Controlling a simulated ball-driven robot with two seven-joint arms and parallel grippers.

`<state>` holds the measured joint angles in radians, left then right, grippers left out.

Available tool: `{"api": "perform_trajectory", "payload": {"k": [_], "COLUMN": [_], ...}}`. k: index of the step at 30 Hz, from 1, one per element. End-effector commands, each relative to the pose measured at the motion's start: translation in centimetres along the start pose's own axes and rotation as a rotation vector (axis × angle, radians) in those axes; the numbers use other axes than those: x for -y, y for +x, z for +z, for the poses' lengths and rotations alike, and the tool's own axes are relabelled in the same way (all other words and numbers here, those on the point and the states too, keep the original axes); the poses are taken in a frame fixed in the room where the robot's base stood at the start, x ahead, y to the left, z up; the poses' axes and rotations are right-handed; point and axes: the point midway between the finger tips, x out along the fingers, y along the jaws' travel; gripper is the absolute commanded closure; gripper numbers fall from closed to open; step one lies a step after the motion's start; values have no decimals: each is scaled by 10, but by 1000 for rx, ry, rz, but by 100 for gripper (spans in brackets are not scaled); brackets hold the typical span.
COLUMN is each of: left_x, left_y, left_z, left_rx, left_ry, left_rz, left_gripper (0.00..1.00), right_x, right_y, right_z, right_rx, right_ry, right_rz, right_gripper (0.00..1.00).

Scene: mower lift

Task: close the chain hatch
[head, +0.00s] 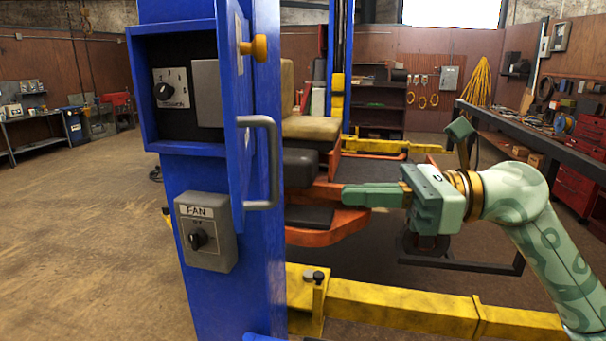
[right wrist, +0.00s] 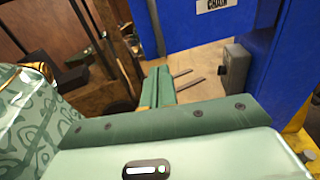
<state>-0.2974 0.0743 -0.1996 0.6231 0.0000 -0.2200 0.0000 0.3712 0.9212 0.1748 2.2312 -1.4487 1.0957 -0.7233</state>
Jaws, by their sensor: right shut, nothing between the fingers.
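The chain hatch is a blue door (head: 235,100) on a blue post (head: 215,290). It stands open, swung out toward me and seen nearly edge-on. It carries a grey bar handle (head: 274,165) and a yellow knob (head: 259,47). Behind it, the open blue box (head: 137,90) shows a dial switch. In the right wrist view, the blue door (right wrist: 190,30) with a white label is at the top. My right gripper (head: 345,196) is shut and empty, right of the handle and apart from it, fingers pointing left. My left gripper is not in view.
A grey FAN switch box (head: 206,232) sits on the post below the hatch. A yellow lift beam (head: 400,308) runs low across the front right. A red and black mower (head: 320,225) stands behind the post. The floor at left is clear.

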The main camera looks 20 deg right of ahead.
Motion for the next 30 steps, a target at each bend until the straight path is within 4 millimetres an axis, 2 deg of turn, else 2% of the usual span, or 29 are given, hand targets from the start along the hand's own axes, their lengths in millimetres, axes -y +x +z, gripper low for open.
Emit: {"api": "perform_trajectory", "payload": {"k": [1, 6, 12, 18, 30], "left_x": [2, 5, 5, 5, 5], "left_y": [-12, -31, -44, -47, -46], "left_z": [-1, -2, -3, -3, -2], "left_rx": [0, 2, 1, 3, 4], "left_ry": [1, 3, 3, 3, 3], "left_rz": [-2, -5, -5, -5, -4], "left_gripper": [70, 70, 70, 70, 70], "right_x": [-1, -1, 0, 0, 0], "right_y": [10, 45, 70, 78, 79], "right_z": [8, 7, 4, 1, 0], "right_rx": [3, 4, 3, 2, 2], "right_ry": [0, 2, 3, 2, 2], "right_rz": [4, 4, 2, 0, -2], "right_gripper": [100, 100, 100, 100, 100]}}
